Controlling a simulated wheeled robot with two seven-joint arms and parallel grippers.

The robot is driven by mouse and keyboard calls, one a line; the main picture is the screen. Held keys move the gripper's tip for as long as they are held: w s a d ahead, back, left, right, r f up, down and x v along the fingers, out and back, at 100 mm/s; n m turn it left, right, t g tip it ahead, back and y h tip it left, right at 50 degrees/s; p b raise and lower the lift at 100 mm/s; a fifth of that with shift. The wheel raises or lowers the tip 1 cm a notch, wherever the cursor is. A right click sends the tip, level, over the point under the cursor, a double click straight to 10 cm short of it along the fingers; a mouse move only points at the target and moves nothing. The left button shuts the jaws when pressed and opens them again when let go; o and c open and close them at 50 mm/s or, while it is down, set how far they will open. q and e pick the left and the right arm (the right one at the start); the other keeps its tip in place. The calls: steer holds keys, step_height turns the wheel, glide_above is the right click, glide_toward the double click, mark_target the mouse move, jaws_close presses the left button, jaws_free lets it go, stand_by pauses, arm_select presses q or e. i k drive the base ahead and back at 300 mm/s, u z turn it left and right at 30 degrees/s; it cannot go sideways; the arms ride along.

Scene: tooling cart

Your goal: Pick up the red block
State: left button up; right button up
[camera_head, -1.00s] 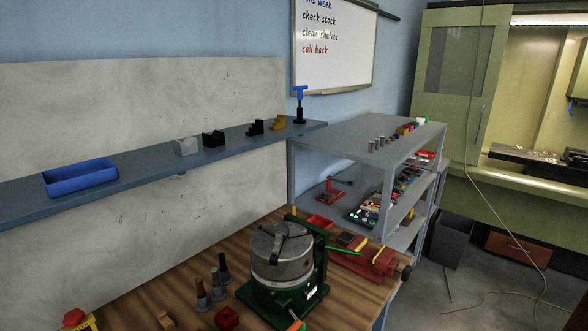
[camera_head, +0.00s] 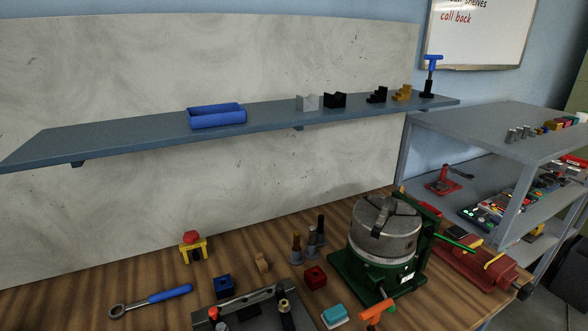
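A small red block (camera_head: 315,277) with a dark hollow in its top sits on the wooden bench. It is left of the green-based chuck (camera_head: 386,229) and just in front of several dark-topped cylindrical tools (camera_head: 297,247). A blue block (camera_head: 223,286) of similar shape lies to its left. Neither of my grippers shows in the head view.
A grey fixture (camera_head: 243,307) stands at the front edge of the picture. A blue-handled wrench (camera_head: 151,300), a yellow-and-red piece (camera_head: 193,247) and a blue-and-white piece (camera_head: 334,316) lie around. A wall shelf (camera_head: 130,139) overhangs the bench; a red vise (camera_head: 476,268) stands right.

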mark_target(314, 282)
steer(key=u, duration=2.15)
steer(key=k, duration=2.7)
steer(key=z, duration=1.45)
steer(key=i, duration=0.5)
steer(key=z, duration=0.1)
